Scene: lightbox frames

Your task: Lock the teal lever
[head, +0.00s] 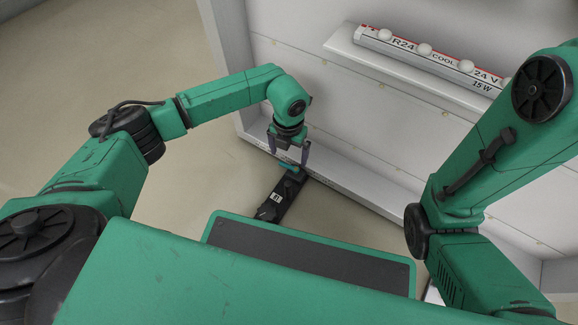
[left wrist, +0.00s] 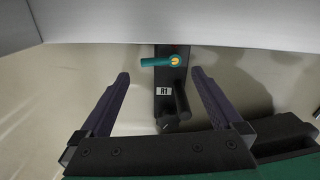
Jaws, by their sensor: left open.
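The teal lever (head: 289,167) is a short handle on a black bar (head: 268,211) by the foot of the white panel. In the left wrist view the lever (left wrist: 156,62) points left from a yellow-centred pivot, lying across the black bar (left wrist: 164,110) marked R1. My left gripper (head: 290,152) is over the lever end of the bar. In the left wrist view its two dark fingers (left wrist: 160,74) are open and apart, with the lever just beyond the tips and nothing held between them. My right gripper is out of view; only its arm shows at the right.
The white lightbox panel (head: 345,110) rises behind the lever. A shelf with a lamp strip (head: 425,57) marked R24, COOL, 24 V and 15 W runs along it, with several white bulbs. A dark post (left wrist: 182,100) stands on the bar. Bare floor (head: 180,200) lies to the left.

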